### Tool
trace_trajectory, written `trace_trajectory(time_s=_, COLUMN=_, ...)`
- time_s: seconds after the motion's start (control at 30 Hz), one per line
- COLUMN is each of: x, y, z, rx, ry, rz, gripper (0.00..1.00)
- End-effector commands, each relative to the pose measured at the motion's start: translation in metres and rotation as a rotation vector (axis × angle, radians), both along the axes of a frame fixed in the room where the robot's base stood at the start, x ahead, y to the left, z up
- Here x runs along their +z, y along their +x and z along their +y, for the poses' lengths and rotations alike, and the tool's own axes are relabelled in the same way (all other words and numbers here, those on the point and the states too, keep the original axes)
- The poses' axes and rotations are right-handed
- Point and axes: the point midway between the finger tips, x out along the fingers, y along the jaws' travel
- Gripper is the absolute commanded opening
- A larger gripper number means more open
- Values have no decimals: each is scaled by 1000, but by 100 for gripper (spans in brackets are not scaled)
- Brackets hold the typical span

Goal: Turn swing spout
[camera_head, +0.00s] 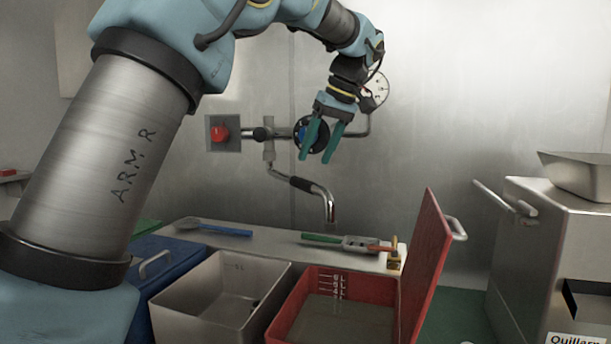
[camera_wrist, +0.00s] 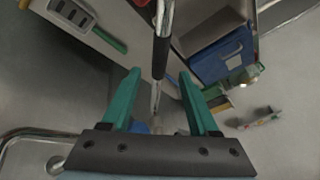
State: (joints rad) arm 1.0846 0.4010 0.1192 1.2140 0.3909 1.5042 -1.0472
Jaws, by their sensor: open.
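The swing spout (camera_head: 319,192) is a bent metal pipe with a black sleeve on the back wall. It slopes down to the right from a vertical fitting, and its end turns down above the shelf. My gripper (camera_head: 318,153) is open, its green fingers pointing down, above the spout in the head view. In the wrist view the spout's black sleeve (camera_wrist: 161,56) shows in line with the gap between my open fingers (camera_wrist: 159,73). Nothing is held. I cannot tell the exact distance from fingers to spout. A blue knob is partly hidden behind my gripper.
A red button (camera_head: 219,133) and a gauge (camera_head: 377,88) are on the wall. Below are a metal shelf (camera_head: 270,241), a grey bin (camera_head: 215,300) and a red bin (camera_head: 350,288) with its lid raised. A steel machine (camera_head: 548,230) stands at the right.

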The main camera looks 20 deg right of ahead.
Motion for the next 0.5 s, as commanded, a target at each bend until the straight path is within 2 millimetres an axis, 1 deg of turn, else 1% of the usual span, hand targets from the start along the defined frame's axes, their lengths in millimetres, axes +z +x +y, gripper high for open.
trace_trajectory(time_s=0.03, x=-9, y=3, z=3, rx=1, ry=3, rz=2, gripper=61)
trace_trajectory(time_s=0.2, x=-35, y=14, z=10, rx=1, ry=3, rz=2, gripper=61)
trace_trajectory(time_s=0.33, x=-50, y=20, z=12, rx=0, ry=1, rz=1, gripper=61)
trace_trajectory(time_s=0.5, x=-59, y=24, z=14, rx=-1, ry=-1, rz=0, gripper=61)
